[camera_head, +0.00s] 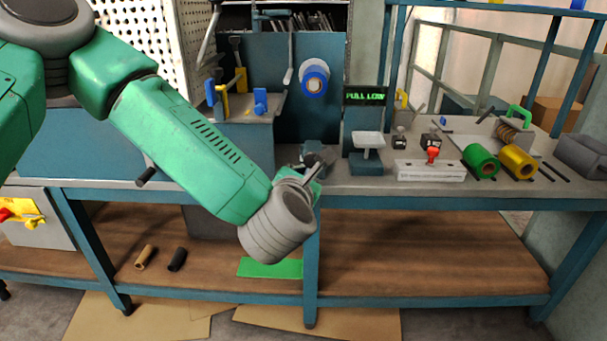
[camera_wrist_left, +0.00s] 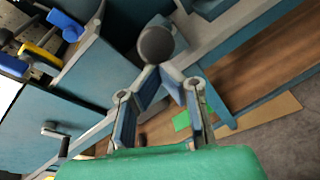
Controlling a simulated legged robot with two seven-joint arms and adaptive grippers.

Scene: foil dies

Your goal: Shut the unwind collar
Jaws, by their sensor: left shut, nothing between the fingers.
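A pale roll (camera_head: 308,70) with a blue ring (camera_head: 314,83) at its hub sits on the upright blue panel; this ring looks like the unwind collar. I cannot tell whether it is open or shut. My left gripper (camera_head: 318,158) is in front of the machine, below the roll and apart from it, partly hidden by my wrist. In the left wrist view its fingers (camera_wrist_left: 158,70) come together at the tips, shut and empty. A dark round knob (camera_wrist_left: 156,44) shows just past the tips; I cannot tell if they touch. My right gripper is in neither view.
A grey lever (camera_head: 289,62) stands left of the roll. A PULL LOW display (camera_head: 366,96) and a small scale (camera_head: 368,145) are to the right. Green (camera_head: 480,160) and yellow (camera_head: 517,160) rolls lie farther right. Yellow and blue handles (camera_head: 241,80) stand on the left.

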